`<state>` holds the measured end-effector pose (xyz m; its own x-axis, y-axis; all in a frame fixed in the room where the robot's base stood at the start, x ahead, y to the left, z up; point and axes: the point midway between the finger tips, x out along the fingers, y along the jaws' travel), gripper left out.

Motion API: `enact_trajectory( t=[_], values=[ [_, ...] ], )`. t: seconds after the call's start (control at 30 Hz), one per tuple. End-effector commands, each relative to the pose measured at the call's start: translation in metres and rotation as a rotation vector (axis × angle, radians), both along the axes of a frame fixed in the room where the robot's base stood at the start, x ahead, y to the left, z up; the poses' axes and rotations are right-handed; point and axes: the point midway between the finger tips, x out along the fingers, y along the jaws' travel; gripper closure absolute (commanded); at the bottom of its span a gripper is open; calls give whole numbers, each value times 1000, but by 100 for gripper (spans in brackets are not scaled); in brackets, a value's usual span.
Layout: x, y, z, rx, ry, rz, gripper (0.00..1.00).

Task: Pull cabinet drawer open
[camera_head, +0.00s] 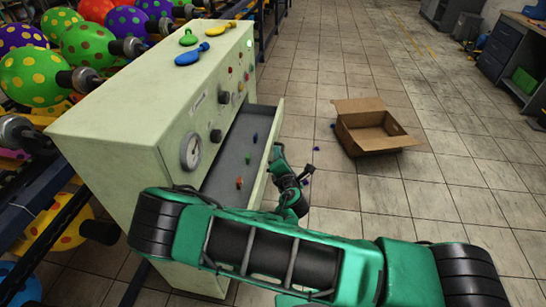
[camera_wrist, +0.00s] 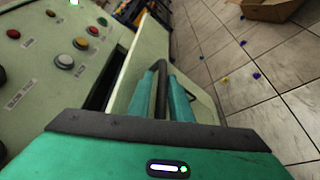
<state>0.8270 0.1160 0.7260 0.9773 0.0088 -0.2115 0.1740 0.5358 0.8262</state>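The pale green cabinet (camera_head: 120,140) stands at the left, with its drawer (camera_head: 228,172) pulled out toward the right. The drawer's grey floor is visible, with several small coloured pieces on it. My gripper (camera_head: 280,170) is at the outer side of the drawer front (camera_head: 266,158), partly hidden by my green arm. In the wrist view, the two green fingers of my gripper (camera_wrist: 163,97) lie close on either side of the dark handle bar (camera_wrist: 161,72) and appear shut on it. The drawer front (camera_wrist: 203,98) shows behind them.
Buttons and a gauge (camera_head: 191,151) are on the cabinet face above the drawer. An open cardboard box (camera_head: 372,130) stands on the tiled floor to the right, with small blue pieces scattered nearby. The floor between is mostly clear.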

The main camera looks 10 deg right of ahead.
Motion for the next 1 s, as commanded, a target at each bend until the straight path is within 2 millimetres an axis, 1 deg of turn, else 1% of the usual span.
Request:
enact_trajectory(
  t=[0.17,0.27,0.5,0.7,0.83,1.0],
  values=[
    [-8,1,0,-1,3,2,82],
    [-22,1,3,-3,5,3,82],
    [-65,0,13,-4,2,3,82],
    [-91,0,20,-3,1,1,82],
    [-99,0,22,-1,1,1,82],
    [-101,-1,23,-1,0,0,82]
  ],
)
